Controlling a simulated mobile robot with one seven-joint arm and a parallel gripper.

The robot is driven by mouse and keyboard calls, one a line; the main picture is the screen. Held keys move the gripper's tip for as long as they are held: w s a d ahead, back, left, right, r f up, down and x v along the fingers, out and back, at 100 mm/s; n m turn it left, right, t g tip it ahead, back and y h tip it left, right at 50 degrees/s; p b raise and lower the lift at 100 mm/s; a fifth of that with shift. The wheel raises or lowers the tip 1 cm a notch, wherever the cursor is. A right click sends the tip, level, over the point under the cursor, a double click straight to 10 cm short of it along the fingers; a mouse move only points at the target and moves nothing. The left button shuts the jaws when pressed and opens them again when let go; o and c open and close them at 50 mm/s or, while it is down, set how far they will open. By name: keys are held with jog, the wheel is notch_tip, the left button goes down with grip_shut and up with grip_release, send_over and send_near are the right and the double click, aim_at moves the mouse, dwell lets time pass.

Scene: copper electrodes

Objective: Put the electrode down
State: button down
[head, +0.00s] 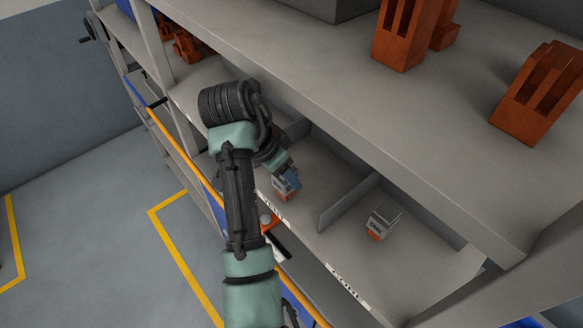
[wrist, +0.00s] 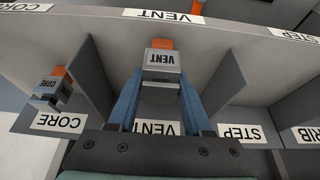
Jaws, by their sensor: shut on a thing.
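The electrode, a grey block marked VENT (wrist: 162,60) with an orange end, sits between the two blue fingers of my gripper (wrist: 161,82) in the wrist view. My gripper is shut on it. In the head view my gripper (head: 288,178) reaches into the lower shelf, and the electrode (head: 281,190) shows below the fingers, partly hidden. It is inside the compartment labelled VENT (wrist: 158,127), between two grey dividers. I cannot tell whether its orange end touches the shelf floor.
Another electrode, marked CORE (head: 378,223), stands in the neighbouring compartment beyond a divider (head: 347,203). The upper shelf (head: 330,70) overhangs close to my arm and holds orange copper pieces (head: 405,35). In the wrist view the STEP compartment (wrist: 240,95) looks empty.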

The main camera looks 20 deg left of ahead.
jog(key=shift+w+d+r+p, duration=0.35)
jog(key=shift+w+d, duration=0.25)
jog(key=shift+w, duration=0.25)
jog(key=shift+f+p, duration=0.45)
jog(key=shift+p, duration=0.05)
jog(key=shift+a+f, duration=0.1)
jog(key=shift+s, duration=0.1)
jog(key=shift+f, duration=0.15)
jog(key=shift+c, duration=1.6)
grip_release()
